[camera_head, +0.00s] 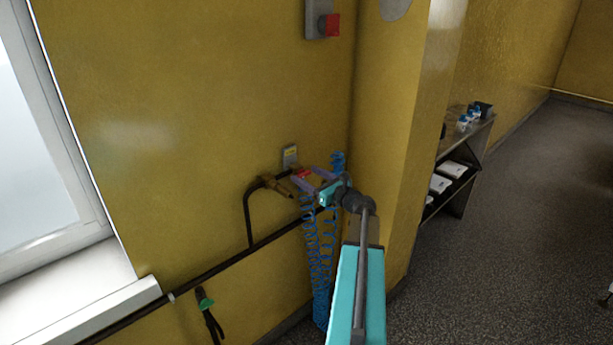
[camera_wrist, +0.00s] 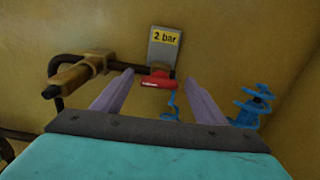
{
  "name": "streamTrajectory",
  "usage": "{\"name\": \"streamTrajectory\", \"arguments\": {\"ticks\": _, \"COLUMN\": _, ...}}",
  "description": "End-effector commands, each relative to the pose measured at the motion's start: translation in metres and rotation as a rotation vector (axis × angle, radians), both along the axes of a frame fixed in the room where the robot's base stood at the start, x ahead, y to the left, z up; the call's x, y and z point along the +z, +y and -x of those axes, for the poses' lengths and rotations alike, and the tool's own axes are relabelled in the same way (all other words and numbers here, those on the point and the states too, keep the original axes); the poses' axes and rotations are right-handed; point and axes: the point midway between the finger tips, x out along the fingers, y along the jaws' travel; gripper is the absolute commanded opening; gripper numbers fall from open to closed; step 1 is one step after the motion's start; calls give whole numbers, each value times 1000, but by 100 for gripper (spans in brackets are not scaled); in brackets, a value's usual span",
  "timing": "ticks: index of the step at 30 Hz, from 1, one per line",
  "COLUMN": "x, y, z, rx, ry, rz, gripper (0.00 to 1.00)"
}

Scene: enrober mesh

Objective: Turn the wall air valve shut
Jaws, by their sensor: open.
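The wall air valve shows in the wrist view as a brass body (camera_wrist: 82,76) on a dark pipe, with a red handle (camera_wrist: 158,80) to its right. In the head view the brass body (camera_head: 279,184) and red handle (camera_head: 303,174) are at the wall near the corner. My gripper (camera_wrist: 160,82) has two purple fingers spread apart, and the red handle appears between their tips in the wrist view. I cannot tell whether either finger touches it. In the head view my gripper (camera_head: 306,180) is close to the valve and partly covers it.
A grey plate with a yellow "2 bar" label (camera_wrist: 165,42) is on the wall above the handle. A blue coiled hose (camera_head: 316,245) hangs below. A dark pipe (camera_head: 225,264) runs along the wall. A red button box (camera_head: 328,25) is higher up. A shelf (camera_head: 462,165) stands right.

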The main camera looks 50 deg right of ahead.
Motion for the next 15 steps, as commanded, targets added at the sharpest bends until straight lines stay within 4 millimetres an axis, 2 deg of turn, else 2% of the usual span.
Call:
{"name": "streamTrajectory", "arguments": {"ticks": 11, "x": 0, "y": 0, "z": -4, "rx": 0, "ry": 0, "rz": 0, "gripper": 66}}
{"name": "streamTrajectory", "arguments": {"ticks": 15, "x": 0, "y": 0, "z": -3, "rx": 0, "ry": 0, "rz": 0, "gripper": 44}}
